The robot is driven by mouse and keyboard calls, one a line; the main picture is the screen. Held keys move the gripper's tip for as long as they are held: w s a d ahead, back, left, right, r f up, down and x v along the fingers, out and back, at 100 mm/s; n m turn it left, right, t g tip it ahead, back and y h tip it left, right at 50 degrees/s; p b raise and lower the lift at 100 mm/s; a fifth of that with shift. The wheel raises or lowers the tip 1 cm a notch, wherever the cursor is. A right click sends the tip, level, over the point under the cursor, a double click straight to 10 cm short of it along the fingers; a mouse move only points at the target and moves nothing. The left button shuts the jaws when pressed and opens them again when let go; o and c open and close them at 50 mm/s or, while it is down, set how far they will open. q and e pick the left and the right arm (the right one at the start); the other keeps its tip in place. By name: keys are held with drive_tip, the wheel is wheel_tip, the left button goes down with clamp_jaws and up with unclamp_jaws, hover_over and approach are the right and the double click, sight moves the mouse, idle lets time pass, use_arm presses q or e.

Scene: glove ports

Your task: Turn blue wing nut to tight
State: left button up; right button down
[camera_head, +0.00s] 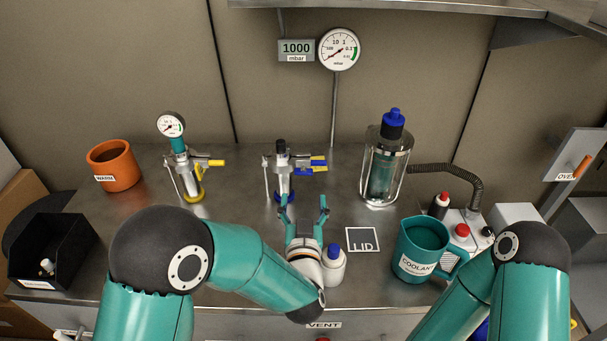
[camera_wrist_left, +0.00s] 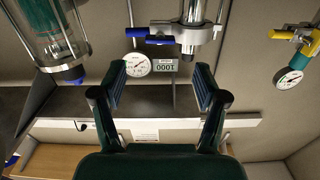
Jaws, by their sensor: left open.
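The blue wing nut (camera_head: 319,162) is on the right side of the middle metal clamp fixture (camera_head: 283,160), which stands upright at the back of the steel worktop. In the left wrist view the blue wing nut (camera_wrist_left: 160,40) shows as a blue bar beside the fixture's metal body, beyond my fingertips. My left gripper (camera_head: 304,208) is open and empty, in front of the fixture and apart from the nut. In the left wrist view its two fingers (camera_wrist_left: 160,80) stand wide apart. My right arm comes in at the lower right; its gripper is not visible.
A similar fixture with a yellow handle (camera_head: 216,163) stands left. A glass vessel (camera_head: 385,170) with a blue cap stands right. A white bottle (camera_head: 333,265) is close beside my left gripper. The COOLANT jug (camera_head: 418,250), orange WARM pot (camera_head: 114,168) and black bin (camera_head: 75,250) stand around.

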sight(303, 175)
use_arm(q)
drive_tip(key=w+p, duration=0.1)
drive_tip(key=w, duration=0.7)
drive_tip(key=shift+w, duration=0.35)
drive_tip(key=c, duration=1.2)
drive_tip(key=shift+o, duration=0.2)
